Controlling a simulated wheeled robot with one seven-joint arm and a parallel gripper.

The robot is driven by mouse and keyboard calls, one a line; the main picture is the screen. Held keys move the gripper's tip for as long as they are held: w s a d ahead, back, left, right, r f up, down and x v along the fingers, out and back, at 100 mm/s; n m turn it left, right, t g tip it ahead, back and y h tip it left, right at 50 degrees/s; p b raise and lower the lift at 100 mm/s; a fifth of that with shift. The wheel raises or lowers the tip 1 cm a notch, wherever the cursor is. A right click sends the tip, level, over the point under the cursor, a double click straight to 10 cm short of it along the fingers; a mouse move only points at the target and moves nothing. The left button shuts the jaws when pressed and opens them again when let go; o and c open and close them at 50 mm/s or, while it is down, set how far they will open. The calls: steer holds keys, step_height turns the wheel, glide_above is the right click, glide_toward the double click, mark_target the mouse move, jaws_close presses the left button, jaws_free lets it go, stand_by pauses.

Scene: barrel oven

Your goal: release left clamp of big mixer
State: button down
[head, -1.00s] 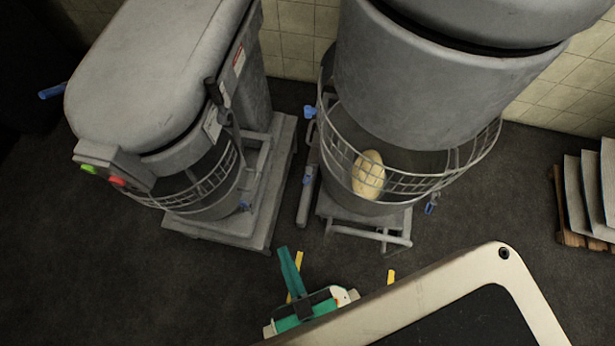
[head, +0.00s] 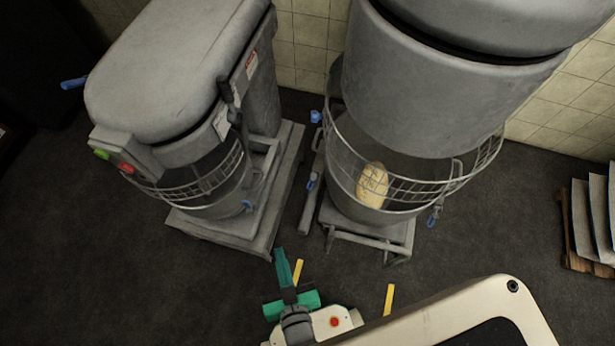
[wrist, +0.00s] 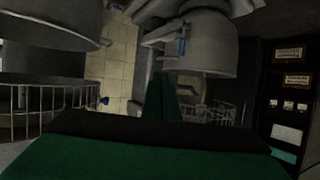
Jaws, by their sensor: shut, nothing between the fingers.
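The big mixer (head: 425,100) stands at centre right in the head view, with a wire guard and pale dough (head: 372,185) in its bowl. Blue handles show on its left side, an upper one (head: 316,117) and a lower one (head: 310,181). Another blue handle (head: 432,219) is on its right. My gripper (head: 280,254) is at the lower centre, in front of the mixers and apart from the handles. Its teal fingers are together and empty; they also show in the wrist view (wrist: 161,88). A blue handle (wrist: 182,46) shows beyond them; which mixer it belongs to is unclear.
A smaller mixer (head: 165,75) with green and red buttons stands at left, with a narrow floor gap between the mixers. Stacked sheets on a pallet (head: 585,225) are at right. Dark floor lies clear in front. A tiled wall (head: 305,45) is behind.

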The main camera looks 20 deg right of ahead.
steer(key=w+d+f+m+g+h, duration=0.1)
steer(key=w+d+f+g, duration=0.1)
steer(key=w+f, duration=0.65)
steer(key=m+g+h, duration=0.2)
steer(key=g+h, duration=0.1)
steer(key=g, duration=0.3)
glide_above(310, 183)
steer(key=f, duration=1)
steer(key=shift+w+f, duration=0.35)
steer(key=shift+w, duration=0.05)
steer(key=shift+s+f, duration=0.25)
steer(key=shift+a, duration=0.15)
